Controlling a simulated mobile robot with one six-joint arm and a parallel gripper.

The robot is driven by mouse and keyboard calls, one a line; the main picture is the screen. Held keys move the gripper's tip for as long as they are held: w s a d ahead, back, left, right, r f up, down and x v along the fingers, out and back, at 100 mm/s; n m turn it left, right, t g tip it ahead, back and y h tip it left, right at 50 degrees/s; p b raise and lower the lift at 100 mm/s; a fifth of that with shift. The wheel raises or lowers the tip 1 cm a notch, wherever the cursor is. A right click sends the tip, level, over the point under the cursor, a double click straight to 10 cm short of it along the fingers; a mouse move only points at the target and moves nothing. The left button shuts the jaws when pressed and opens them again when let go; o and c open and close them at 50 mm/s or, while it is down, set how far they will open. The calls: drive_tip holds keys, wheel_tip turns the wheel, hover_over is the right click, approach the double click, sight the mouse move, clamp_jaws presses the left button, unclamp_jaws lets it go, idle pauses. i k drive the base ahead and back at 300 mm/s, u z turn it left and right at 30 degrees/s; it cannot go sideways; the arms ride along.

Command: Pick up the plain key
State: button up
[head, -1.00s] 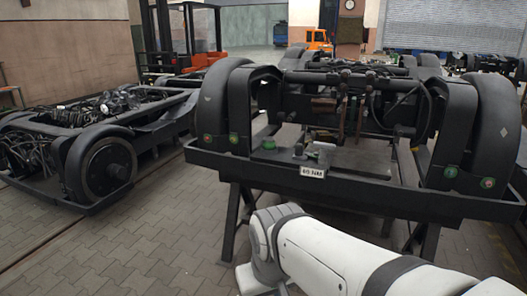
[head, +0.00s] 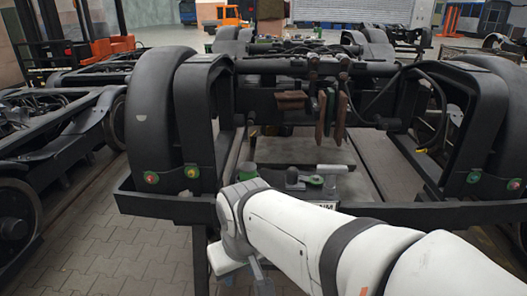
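I cannot pick out a plain key for certain. My white arm crosses the lower right and bends in front of the frame's front beam, just below these items.
The raised black bogie (head: 205,118) fills the middle, its front beam (head: 160,205) running across below the items. A label on the beam is partly hidden by my arm. Another bogie (head: 60,125) stands at the left. Paved floor (head: 110,260) is free at lower left.

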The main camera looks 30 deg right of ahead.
sight(331, 171)
drive_tip(key=z, duration=0.65)
drive_tip(key=i, duration=1.1)
drive_tip(key=z, duration=0.9)
drive_tip(key=k, duration=0.65)
drive_tip(key=z, duration=0.2)
drive_tip(key=i, duration=0.75)
drive_tip(key=u, duration=0.15)
